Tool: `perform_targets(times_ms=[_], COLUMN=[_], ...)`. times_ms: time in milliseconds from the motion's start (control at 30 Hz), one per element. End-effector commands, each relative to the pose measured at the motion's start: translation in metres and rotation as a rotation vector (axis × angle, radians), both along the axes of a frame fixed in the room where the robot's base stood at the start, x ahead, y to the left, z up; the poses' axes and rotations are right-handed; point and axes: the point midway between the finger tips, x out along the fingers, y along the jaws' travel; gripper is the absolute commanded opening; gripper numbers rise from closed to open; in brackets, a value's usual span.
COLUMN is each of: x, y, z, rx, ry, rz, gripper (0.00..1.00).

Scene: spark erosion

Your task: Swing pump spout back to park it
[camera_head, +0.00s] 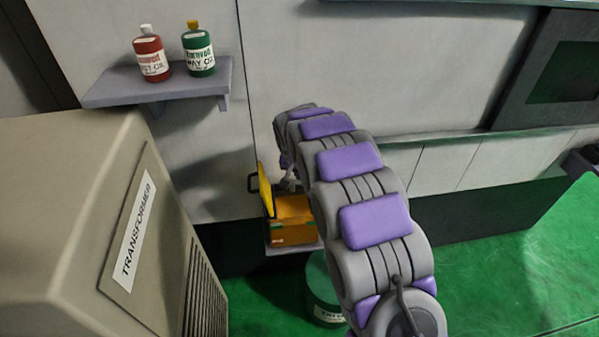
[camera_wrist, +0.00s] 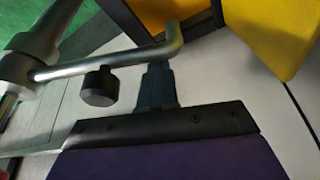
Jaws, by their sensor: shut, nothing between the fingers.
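The pump spout (camera_wrist: 110,62) shows in the wrist view as a bent metal pipe. It runs from a grey pump body (camera_wrist: 30,45) at the left to an upturned end at the right. A dark round knob (camera_wrist: 99,87) sits just below the pipe. My gripper (camera_wrist: 158,70) is shut and empty, with its tips close to the bent end of the spout. I cannot tell whether they touch. In the head view my arm hides most of the pump area, and the gripper is not clearly seen there. A green drum (camera_head: 322,292) stands partly behind my arm.
An orange box with a yellow lid (camera_head: 291,220) sits on a low ledge beside my arm. A transformer cabinet (camera_head: 80,190) fills the left. A wall shelf (camera_head: 170,90) holds a red bottle (camera_head: 150,55) and a green bottle (camera_head: 199,52). Green floor (camera_head: 520,270) is open at right.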

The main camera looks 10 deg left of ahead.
Motion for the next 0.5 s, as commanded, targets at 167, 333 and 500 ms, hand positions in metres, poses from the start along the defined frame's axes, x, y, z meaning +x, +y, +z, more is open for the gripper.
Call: perform_targets(times_ms=[167,333,500], x=[-0.01,-0.027,-0.05], y=[0.0,0.001,0.0], z=[0.002,0.005,0.005], rx=[-0.001,-0.001,0.003], ry=[0.004,0.005,0.005], rz=[0.042,0.134,0.266], gripper=[0.0,0.0,0.0])
